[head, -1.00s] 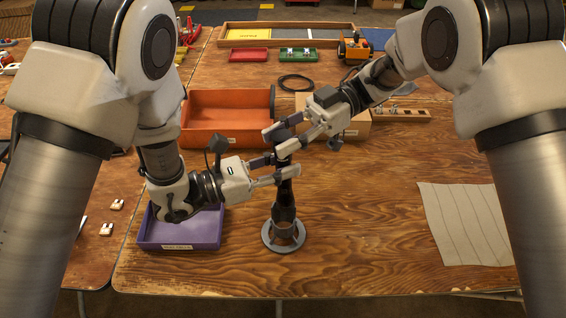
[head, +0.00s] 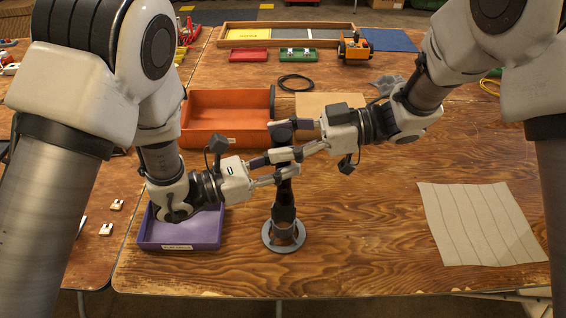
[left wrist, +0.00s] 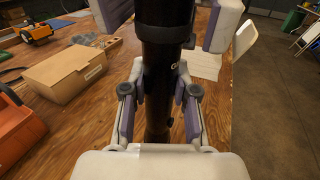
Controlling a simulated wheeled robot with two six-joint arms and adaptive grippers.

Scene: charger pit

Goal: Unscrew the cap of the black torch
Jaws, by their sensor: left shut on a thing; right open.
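The black torch (head: 284,207) stands upright in a round grey metal stand (head: 270,243) on the wooden table; it also shows in the left wrist view (left wrist: 160,75). My left gripper (head: 281,168) is shut on the torch's body, below its wider top. The torch's cap (head: 281,131) is at the upper end, partly hidden by fingers. My right gripper (head: 277,142) comes in from the right and is open, with its fingers on either side of the cap. In the left wrist view its fingers show beside the torch top. Whether they touch the cap I cannot tell.
A purple tray (head: 180,234) lies left of the stand. An orange bin (head: 228,103) and a cardboard box (head: 318,101) stand behind the torch. A pale cloth (head: 480,222) lies at the right. The table between the stand and the cloth is clear.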

